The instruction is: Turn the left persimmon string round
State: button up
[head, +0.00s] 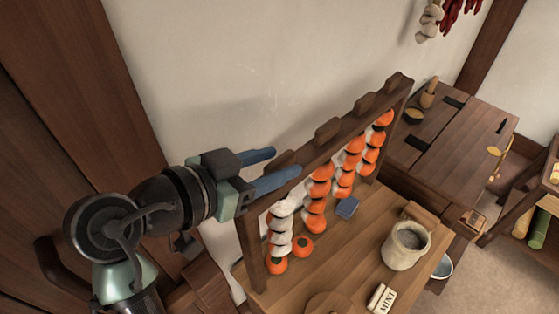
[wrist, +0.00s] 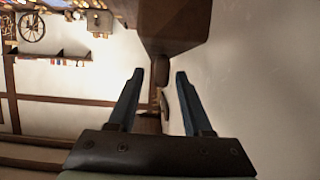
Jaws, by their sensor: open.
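The left persimmon string (head: 281,231) hangs at the near left end of a dark wooden rack (head: 250,250) in the head view. It shows mostly white fruit, with an orange one at the bottom. Its upper end is close to my gripper (head: 286,163), and I cannot make out how it hangs there. My gripper is open and empty, its blue fingers pointing right at the rack's top rail. In the wrist view my gripper (wrist: 159,72) has dark wooden pegs (wrist: 161,70) showing between and beyond its fingers. The string cannot be made out there.
Several other strings (head: 317,197), orange and white, hang farther along the rack. The wall (head: 230,60) stands close behind the rack.

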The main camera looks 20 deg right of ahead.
jog(key=b+v, duration=0.3)
jog(key=v, duration=0.8)
jog(key=shift+a, duration=0.25)
jog(key=shift+s, duration=0.15)
